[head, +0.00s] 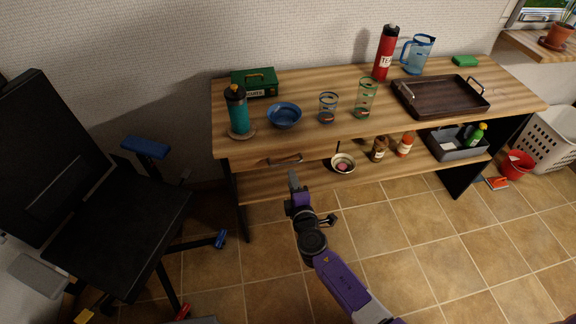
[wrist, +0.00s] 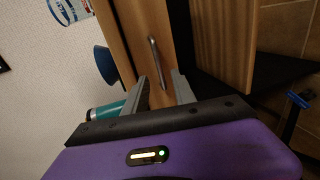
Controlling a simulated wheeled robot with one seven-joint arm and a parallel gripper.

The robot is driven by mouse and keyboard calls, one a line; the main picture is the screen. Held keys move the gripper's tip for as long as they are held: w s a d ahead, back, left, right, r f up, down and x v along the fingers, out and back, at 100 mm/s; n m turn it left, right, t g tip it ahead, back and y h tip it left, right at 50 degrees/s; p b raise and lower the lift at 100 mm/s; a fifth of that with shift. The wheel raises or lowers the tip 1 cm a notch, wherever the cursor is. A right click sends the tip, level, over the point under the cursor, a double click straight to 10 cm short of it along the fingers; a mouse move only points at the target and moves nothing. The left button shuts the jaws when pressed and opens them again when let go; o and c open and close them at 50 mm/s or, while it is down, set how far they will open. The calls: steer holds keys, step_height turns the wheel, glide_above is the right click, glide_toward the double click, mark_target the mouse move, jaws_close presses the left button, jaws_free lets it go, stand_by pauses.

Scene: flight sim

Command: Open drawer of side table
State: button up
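The side table (head: 300,138) has a light wood striped top and dark legs. Its drawer front (head: 257,162) lies under the top's front edge at the left and looks closed. A metal bar handle (head: 285,160) is on it and also shows in the wrist view (wrist: 156,62), where the drawer front (wrist: 145,18) appears turned sideways. My gripper (head: 294,180) is just in front of and below the handle. In the wrist view, its two grey fingers (wrist: 162,88) are apart, with the handle ahead between them. I see no finger contact with the handle.
A teal bottle (head: 238,112), blue bowl (head: 284,115) and glasses stand on top, above the drawer. A small bowl (head: 343,162) and jars sit on the lower shelf. A black chair (head: 120,215) stands at left. The tiled floor (head: 430,240) in front is clear.

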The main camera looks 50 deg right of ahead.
steer(key=x, duration=0.8)
steer(key=shift+b, duration=0.4)
steer(key=shift+s, duration=0.1)
jaws_close()
stand_by(0.9)
